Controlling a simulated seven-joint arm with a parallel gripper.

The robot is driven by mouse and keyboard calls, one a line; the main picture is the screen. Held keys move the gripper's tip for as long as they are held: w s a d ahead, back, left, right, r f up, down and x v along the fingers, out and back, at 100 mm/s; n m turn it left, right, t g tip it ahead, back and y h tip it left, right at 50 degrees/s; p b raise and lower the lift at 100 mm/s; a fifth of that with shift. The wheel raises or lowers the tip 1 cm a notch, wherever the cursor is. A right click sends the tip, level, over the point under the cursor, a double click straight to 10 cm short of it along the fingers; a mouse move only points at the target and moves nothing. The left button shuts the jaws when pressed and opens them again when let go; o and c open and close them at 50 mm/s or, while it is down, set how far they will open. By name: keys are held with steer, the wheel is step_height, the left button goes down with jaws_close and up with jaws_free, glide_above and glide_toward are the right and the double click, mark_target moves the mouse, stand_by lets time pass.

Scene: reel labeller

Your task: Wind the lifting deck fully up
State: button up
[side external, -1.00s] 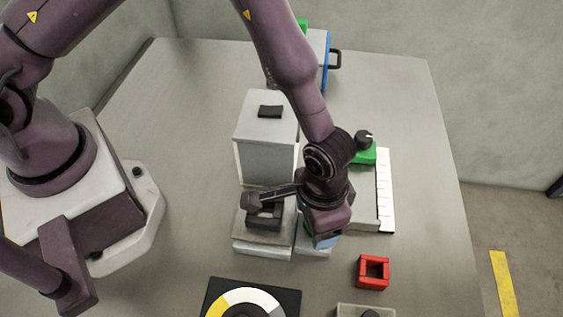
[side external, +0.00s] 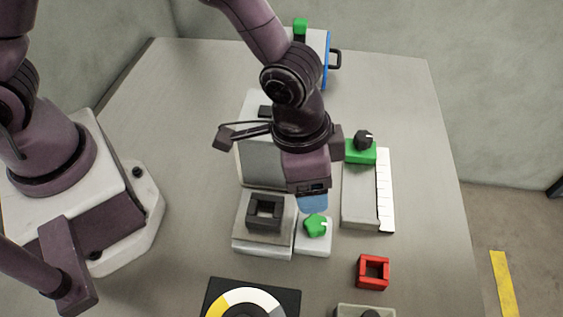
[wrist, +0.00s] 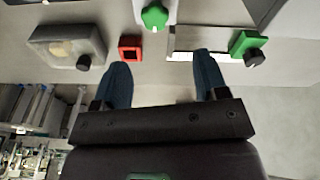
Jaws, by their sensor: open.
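A grey machine (side external: 265,160) has a low deck (side external: 247,241) at its front, with a dark square frame (side external: 265,212) on it. Beside the deck, on its right, a white block (side external: 314,248) carries a green knob (side external: 317,225) with a white mark. In the wrist view the green knob (wrist: 155,17) shows at the top, beyond the fingertips. My gripper (side external: 313,203) is above and just behind the knob in the side view, apart from it. Its blue fingers (wrist: 161,68) are spread and nothing is between them. I cannot tell the deck's height setting.
To the right stands a grey unit with a white scale (side external: 385,190) and a green block with a black knob (side external: 362,150). A red square frame (side external: 373,273) lies in front of it. A clear-lidded box (wrist: 65,48) and a disc dial (side external: 245,306) are at the front. A blue-edged box (side external: 327,60) stands behind.

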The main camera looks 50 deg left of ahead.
steer(key=shift+m+t+h, duration=0.3)
steer(key=shift+m+t, duration=0.5)
steer(key=shift+t, duration=0.1)
steer(key=s+a, duration=0.1)
steer(key=s+a+r, duration=0.1)
steer(key=a, duration=0.1)
steer(key=shift+s+a+r, duration=0.1)
steer(key=shift+a, duration=0.1)
steer(key=shift+s+d+r, duration=0.35)
steer(key=shift+d+r, duration=0.05)
steer(key=shift+r, duration=0.05)
